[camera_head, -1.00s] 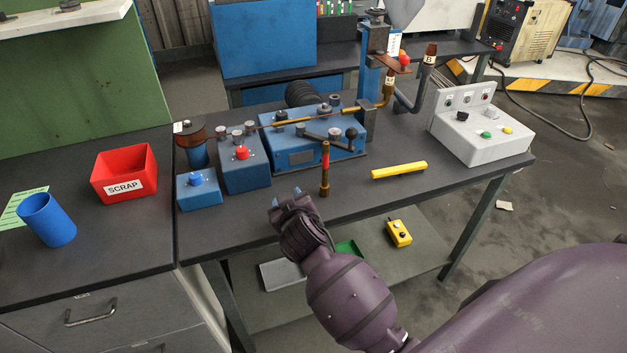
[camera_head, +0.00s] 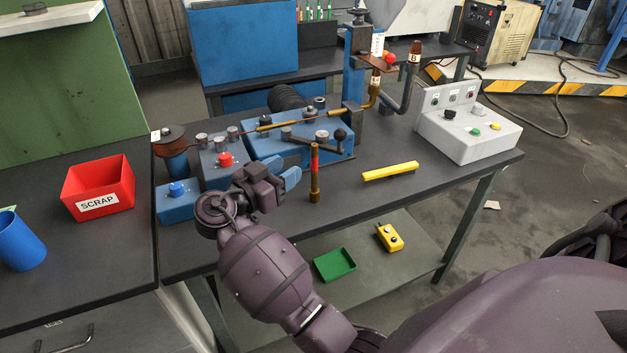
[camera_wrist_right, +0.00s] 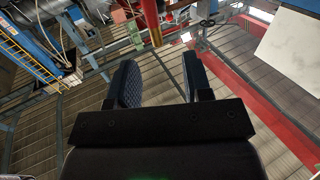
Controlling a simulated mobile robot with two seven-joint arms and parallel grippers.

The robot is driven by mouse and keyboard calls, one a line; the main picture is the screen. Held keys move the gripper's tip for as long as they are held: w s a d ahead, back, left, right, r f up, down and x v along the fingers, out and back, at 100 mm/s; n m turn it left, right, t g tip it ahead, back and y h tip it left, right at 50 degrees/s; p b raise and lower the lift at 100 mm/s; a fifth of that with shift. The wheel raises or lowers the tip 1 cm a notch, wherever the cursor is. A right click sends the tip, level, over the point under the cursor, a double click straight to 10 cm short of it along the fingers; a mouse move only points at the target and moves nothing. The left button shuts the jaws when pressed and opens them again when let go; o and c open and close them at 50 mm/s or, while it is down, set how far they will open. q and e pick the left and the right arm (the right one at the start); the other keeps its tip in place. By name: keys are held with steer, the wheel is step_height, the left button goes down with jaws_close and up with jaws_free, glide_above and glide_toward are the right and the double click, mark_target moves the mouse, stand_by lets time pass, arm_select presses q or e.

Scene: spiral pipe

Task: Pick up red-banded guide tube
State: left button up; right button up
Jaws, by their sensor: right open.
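The red-banded guide tube (camera_head: 315,172) stands upright near the front middle of the workbench, brass-brown with a red band around its upper part. My right gripper (camera_head: 291,172) is open and empty, just to the left of the tube with its blue fingertips pointing towards it. The fingers seem apart from the tube. In the right wrist view, the two dark fingers (camera_wrist_right: 160,80) are spread, and a brown upright piece (camera_wrist_right: 151,22), apparently the tube, shows beyond them at the top. My left gripper is not in view.
A blue bending fixture (camera_head: 270,145) with levers stands behind the tube. Blue button boxes (camera_head: 178,205) are to the left. A yellow bar (camera_head: 390,171) and a grey control box (camera_head: 467,138) lie to the right. A red scrap bin (camera_head: 98,188) is on the left bench.

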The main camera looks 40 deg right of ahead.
mark_target(313, 154)
steer(key=shift+w+d+r+p, duration=0.1)
steer(key=shift+w+d+p, duration=0.1)
steer(key=shift+d, duration=1.6)
steer(key=shift+w+d+p, duration=0.1)
steer(key=shift+w+d, duration=0.15)
steer(key=shift+d, duration=1.55)
steer(key=shift+w+d+r+p, duration=0.1)
steer(key=shift+w+d, duration=0.1)
steer(key=shift+d, duration=1.6)
jaws_close()
